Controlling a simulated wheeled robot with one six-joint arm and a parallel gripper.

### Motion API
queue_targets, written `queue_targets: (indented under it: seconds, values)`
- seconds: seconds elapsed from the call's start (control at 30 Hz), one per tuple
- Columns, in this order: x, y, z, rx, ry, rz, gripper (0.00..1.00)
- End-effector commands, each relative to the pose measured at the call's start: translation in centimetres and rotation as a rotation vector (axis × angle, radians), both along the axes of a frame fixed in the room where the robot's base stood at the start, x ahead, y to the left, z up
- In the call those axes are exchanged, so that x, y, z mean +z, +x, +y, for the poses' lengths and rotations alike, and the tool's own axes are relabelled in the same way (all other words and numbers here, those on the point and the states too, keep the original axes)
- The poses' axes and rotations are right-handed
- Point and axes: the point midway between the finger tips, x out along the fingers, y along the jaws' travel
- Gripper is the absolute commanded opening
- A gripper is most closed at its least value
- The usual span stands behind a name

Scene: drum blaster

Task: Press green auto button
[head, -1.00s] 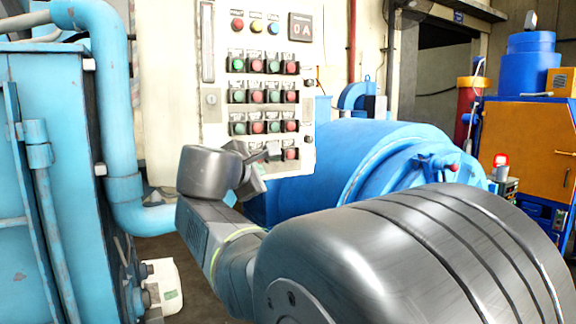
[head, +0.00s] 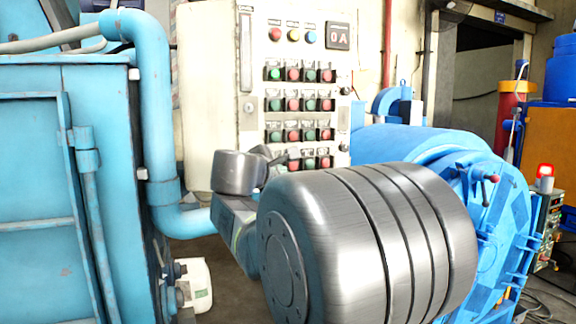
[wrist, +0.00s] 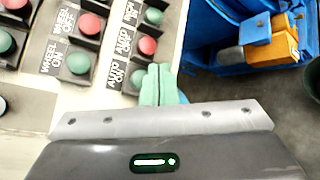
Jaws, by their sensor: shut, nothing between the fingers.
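The green AUTO ON button (wrist: 138,78) shows in the wrist view on the pale control panel, beside its black and white label. The red AUTO OFF button (wrist: 147,45) sits above it. My gripper (wrist: 160,74) is shut and empty, its pale green fingers together. In the wrist view the fingertips appear just right of the green button and cover its right edge; I cannot tell if they touch it.
Rows of other red and green buttons crowd the panel, including a green WHEEL ON button (wrist: 79,63) left of AUTO ON. A light blue cabinet with a thick pipe (head: 160,120) stands at the left. A blue drum machine (head: 420,145) stands at the right, behind my arm.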

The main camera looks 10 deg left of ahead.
Motion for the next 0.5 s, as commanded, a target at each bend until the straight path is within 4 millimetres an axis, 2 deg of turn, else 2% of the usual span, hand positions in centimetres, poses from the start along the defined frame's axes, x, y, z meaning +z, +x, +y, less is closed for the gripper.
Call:
queue_targets:
  seconds: [0.2,0.5]
  values:
    - [0.1,1.5,1.0,0.0,0.0,-0.001,0.0]
    - [0.0,1.8,1.2,0.001,0.0,-0.001,0.0]
